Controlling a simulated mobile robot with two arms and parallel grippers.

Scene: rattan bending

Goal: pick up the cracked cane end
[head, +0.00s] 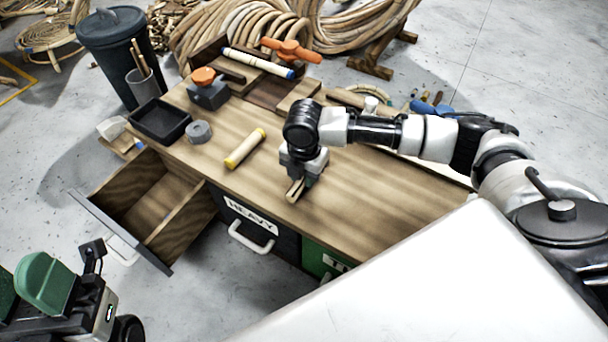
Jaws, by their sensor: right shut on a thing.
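My right gripper (296,184) reaches down over the wooden workbench near its front edge, above the drawer marked HEAVY. It is shut on a short, tan piece, which looks like the cracked cane end (294,192). The fingers hide part of this piece, and a crack is too small to make out. I cannot tell whether the piece still touches the bench top.
The bench (380,205) is clear right of the gripper. A yellow-capped roll (245,148), a grey tape roll (198,131) and a black tray (160,121) lie left. An open drawer (150,205) juts out at the front left. Cane coils (240,30) stand behind.

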